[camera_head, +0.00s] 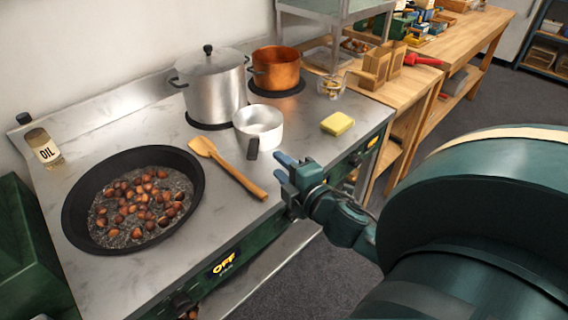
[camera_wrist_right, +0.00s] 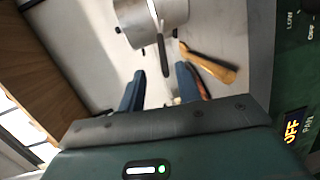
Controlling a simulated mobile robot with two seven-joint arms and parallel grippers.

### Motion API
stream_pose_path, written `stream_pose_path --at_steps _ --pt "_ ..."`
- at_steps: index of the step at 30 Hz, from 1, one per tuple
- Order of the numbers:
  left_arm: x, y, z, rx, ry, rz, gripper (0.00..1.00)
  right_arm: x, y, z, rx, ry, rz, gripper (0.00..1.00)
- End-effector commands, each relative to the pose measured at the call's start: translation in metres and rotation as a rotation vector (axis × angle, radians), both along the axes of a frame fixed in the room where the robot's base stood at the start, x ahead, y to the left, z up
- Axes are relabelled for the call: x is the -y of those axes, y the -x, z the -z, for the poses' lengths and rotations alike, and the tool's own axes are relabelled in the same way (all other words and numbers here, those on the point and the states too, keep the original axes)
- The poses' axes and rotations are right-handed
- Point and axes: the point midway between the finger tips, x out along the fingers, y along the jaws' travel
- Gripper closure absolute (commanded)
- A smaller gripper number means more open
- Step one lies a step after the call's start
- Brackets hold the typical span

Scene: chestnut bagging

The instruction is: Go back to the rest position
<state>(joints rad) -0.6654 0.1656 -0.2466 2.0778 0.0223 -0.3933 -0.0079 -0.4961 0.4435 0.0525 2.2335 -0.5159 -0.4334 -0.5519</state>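My right gripper (camera_head: 286,168) reaches over the front edge of the stove beside the wooden spatula's handle. In the right wrist view its two blue fingers (camera_wrist_right: 160,90) stand apart with nothing between them that I can see held. A black pan (camera_head: 75,213) of chestnuts (camera_head: 135,200) sits at the left of the stove. The wooden spatula (camera_head: 228,168) lies on the steel top to the right of the pan; it also shows in the right wrist view (camera_wrist_right: 208,63). My left gripper is in neither view.
A small white saucepan (camera_head: 262,122), a steel pot (camera_head: 212,88) and a copper pot (camera_head: 275,68) stand at the back. A yellow sponge (camera_head: 337,124) lies on the right. The display (camera_head: 224,264) reads OFF.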

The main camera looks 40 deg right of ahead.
Motion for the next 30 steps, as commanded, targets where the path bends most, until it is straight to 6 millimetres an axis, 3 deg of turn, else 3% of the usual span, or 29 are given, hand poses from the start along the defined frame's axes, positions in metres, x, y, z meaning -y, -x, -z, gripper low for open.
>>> stream_pose_path --at_steps 21,26,30 --pt "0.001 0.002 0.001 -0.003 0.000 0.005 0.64 0.000 0.006 0.002 -0.011 -0.024 0.015 0.67" --pt "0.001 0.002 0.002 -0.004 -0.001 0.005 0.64 -0.004 0.024 0.028 -0.134 -0.264 0.157 0.67" --pt "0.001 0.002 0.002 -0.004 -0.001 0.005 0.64 -0.022 0.059 0.067 -0.334 -0.582 0.353 0.67"
